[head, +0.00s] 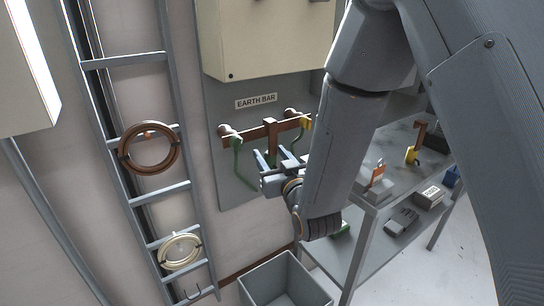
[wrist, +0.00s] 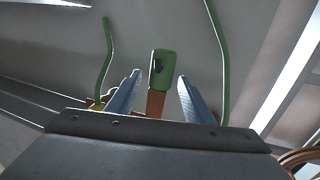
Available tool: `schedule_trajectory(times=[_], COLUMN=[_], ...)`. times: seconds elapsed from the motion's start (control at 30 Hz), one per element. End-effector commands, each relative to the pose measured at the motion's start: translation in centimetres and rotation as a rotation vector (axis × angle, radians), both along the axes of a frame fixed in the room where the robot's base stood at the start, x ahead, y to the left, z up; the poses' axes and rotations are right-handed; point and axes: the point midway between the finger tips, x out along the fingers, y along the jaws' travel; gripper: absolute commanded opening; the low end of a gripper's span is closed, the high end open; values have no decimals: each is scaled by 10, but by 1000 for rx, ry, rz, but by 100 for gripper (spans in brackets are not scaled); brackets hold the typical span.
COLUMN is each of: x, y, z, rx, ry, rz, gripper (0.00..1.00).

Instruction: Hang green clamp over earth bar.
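The brown earth bar (head: 250,134) runs across a grey panel under the "EARTH BAR" label (head: 256,100). The green clamp (head: 271,145) has a brown hook at the bar's middle and a green handle hanging below; the hook appears to lie over the bar. In the wrist view its green handle (wrist: 162,68) shows end-on with a brown part below. My gripper (head: 270,158) is just below the bar at the handle. Its blue fingers (wrist: 160,78) are spread, with a clear gap on each side of the handle. The hook's contact with the bar is too small to tell.
Green cables (head: 237,158) hang from the bar on both sides of my gripper. A beige cabinet (head: 265,40) is above. A grey bin (head: 285,282) stands below. A ladder rack (head: 138,190) stands left.

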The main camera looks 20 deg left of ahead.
Motion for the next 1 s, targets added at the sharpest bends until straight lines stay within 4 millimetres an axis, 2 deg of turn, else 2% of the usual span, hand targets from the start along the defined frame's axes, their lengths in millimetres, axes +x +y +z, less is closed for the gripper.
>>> schedule_trajectory(times=[0.33, 0.6, 0.8, 0.93, 1.0], x=[-8, -43, -60, -56, -50], y=[-5, -31, -44, -55, -68], z=[-1, -1, -1, -2, -6], rx=[-1, -1, -2, -25, -58], ry=[2, 2, 2, 34, 84], rz=[0, 0, -1, -22, -49], gripper=[47, 47, 47, 47, 47])
